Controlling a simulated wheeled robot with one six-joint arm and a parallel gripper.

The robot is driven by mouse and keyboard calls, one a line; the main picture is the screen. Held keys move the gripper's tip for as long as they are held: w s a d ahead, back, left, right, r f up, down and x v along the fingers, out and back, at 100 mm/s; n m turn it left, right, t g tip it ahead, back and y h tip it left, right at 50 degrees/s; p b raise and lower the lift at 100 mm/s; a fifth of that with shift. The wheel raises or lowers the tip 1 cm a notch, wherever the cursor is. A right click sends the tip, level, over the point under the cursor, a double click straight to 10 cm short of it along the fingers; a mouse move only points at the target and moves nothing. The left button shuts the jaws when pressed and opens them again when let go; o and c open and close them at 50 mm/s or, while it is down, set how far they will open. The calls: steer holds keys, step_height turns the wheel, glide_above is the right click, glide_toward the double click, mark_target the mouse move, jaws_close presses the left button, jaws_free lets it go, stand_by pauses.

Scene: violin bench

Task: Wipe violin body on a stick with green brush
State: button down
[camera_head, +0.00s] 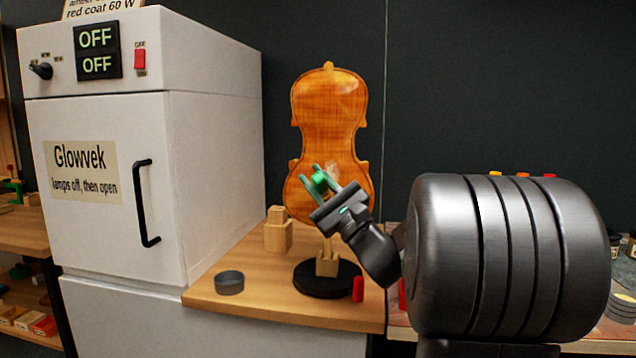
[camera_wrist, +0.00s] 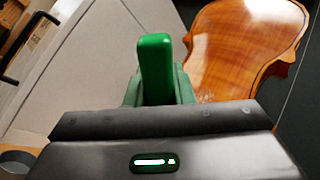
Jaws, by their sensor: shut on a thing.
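The violin body (camera_head: 329,110) is orange-brown and stands upright on its stick above a round black base (camera_head: 312,284). It also shows at the upper right of the wrist view (camera_wrist: 240,45). My gripper (camera_head: 328,180) is in front of the violin's lower part and is shut on the green brush (camera_wrist: 155,70). The brush's green handle stands up between the fingers in the wrist view. A pale patch shows on the violin just above the gripper. I cannot tell whether the brush touches the wood, and its bristles are hidden.
A white Glowvek cabinet (camera_head: 225,150) stands close on the left, its door shut and both displays reading OFF. On the wooden bench (camera_head: 240,305) are a grey round dish (camera_head: 229,283), wooden blocks (camera_head: 278,236) and a small red item (camera_head: 358,289). A dark wall is behind.

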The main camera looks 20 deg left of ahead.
step_height(320, 180, up, 9)
steer(key=p, duration=0.5)
steer(key=shift+w, duration=0.15)
stand_by(0.5)
steer(key=shift+w+a+f+b, duration=0.1)
steer(key=shift+w+f+b, duration=0.05)
steer(key=shift+f+b, duration=4.15)
steer(key=shift+f+p, duration=0.2)
steer(key=shift+p, duration=0.2)
steer(key=shift+s+d+b, duration=0.25)
steer(key=shift+s+d, duration=0.05)
steer(key=shift+s, duration=0.65)
steer(key=shift+s+d+b, duration=0.25)
steer(key=shift+s, duration=0.7)
steer(key=shift+s+d+b, duration=0.25)
steer(key=shift+s+d, duration=0.05)
steer(key=shift+s, duration=0.65)
steer(key=shift+s, duration=0.1)
